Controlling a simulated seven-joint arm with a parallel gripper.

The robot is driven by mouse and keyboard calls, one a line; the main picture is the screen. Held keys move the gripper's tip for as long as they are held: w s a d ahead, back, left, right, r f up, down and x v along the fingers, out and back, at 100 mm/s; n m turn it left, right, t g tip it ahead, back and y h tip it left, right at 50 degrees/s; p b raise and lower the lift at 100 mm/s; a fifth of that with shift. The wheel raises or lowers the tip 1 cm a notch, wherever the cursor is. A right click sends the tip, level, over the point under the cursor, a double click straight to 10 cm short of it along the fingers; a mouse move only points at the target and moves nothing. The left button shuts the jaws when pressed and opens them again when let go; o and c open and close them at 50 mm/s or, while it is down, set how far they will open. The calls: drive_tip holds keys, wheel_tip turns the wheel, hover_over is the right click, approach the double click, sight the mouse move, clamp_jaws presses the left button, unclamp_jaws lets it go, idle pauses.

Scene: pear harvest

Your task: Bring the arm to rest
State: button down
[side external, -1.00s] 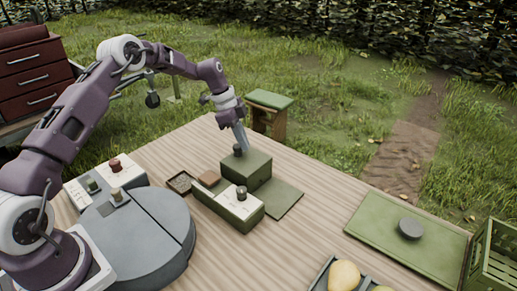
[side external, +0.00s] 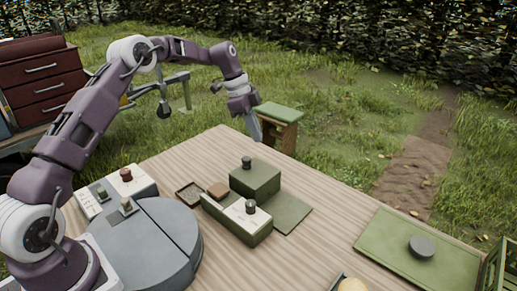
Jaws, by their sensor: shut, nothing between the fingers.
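My gripper (side external: 257,132) hangs in the air above the far edge of the wooden table (side external: 330,235), in front of a small green-topped stool. Its fingers are shut and hold nothing. Below and in front of it stands a green box (side external: 255,180) with a dark knob on top. The gripper is apart from the box. My arm is bent, with its elbow high at the upper left.
A long green box with a white top (side external: 238,218) stands by the green box. A grey round turntable (side external: 150,250) and a control panel with a red knob (side external: 125,176) are at left. A green tray (side external: 410,265) bears a dark disc at right. The stool (side external: 280,113) stands beyond the table.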

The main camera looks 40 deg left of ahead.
drive_tip(key=s+d+r+n+t+y, duration=0.1)
drive_tip(key=s+d+r+n, duration=0.1)
drive_tip(key=s+d+r, duration=0.4)
drive_tip(key=s+d+r+n+y, duration=0.1)
drive_tip(key=s+r+n+y, duration=0.1)
drive_tip(key=s+r, duration=0.75)
drive_tip(key=s+d+n+t, duration=0.2)
drive_tip(key=s+n, duration=0.6)
drive_tip(key=s, duration=1.7)
drive_tip(key=shift+s+d+f+n+t+y, duration=0.2)
drive_tip(key=shift+d+f+n+t+y, duration=0.1)
drive_tip(key=shift+d+f+t, duration=0.15)
drive_tip(key=shift+r, duration=0.1)
